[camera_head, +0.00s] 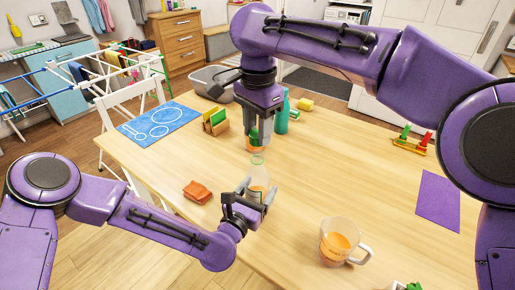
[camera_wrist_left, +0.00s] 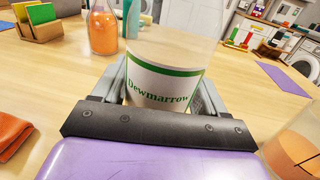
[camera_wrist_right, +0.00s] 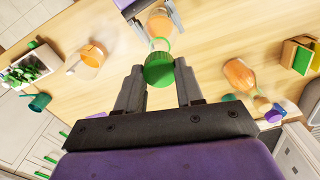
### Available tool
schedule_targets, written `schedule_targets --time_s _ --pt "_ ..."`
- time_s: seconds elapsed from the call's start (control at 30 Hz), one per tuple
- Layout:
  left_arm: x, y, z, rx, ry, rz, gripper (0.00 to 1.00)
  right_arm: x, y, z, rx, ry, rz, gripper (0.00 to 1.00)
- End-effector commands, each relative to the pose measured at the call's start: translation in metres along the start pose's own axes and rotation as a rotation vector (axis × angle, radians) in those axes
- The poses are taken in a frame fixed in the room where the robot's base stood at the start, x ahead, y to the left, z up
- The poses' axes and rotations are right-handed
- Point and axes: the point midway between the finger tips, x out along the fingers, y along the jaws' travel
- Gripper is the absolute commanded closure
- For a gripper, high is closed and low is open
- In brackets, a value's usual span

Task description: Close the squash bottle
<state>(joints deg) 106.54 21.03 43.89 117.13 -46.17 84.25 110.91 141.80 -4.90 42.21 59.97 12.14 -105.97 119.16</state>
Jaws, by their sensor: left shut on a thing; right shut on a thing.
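The squash bottle (camera_head: 257,186) stands upright on the wooden table. It is clear, with a white and green "Dewmarrow" label (camera_wrist_left: 158,88) in the left wrist view. My left gripper (camera_head: 252,192) is shut around its body. My right gripper (camera_head: 262,138) points down above the bottle, shut on the green cap (camera_wrist_right: 159,70). The bottle's round open mouth (camera_wrist_right: 160,44) shows just past the cap in the right wrist view. The cap is above the mouth and looks slightly off to one side. I cannot tell the exact gap.
A mug of orange drink (camera_head: 340,243) stands front right. An orange cloth (camera_head: 197,192) lies left of the bottle. A second bottle with orange contents (camera_wrist_left: 103,30), a sponge holder (camera_head: 215,122) and a teal bottle (camera_head: 282,113) stand behind. A purple mat (camera_head: 438,198) lies right.

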Motion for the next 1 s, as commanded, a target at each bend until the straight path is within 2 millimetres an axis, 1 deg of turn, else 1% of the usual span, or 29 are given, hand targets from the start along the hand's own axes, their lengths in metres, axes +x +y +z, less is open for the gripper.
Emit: schedule_targets --time_s 0.03,0.13,0.67,1.0 --pt "0.0 0.0 0.0 0.0 0.0 0.0 0.82 0.007 0.001 0.0 0.0 0.001 0.003 0.96" --pt "0.0 0.0 0.0 0.0 0.0 0.0 0.82 0.015 0.001 0.0 0.0 0.001 0.0 0.96" --pt "0.0 0.0 0.0 0.0 0.0 0.0 0.82 0.018 0.0 0.0 0.0 0.001 -0.001 0.96" --pt "0.0 0.0 0.0 0.0 0.0 0.0 0.82 0.035 0.001 0.0 -0.002 0.002 0.0 0.96"
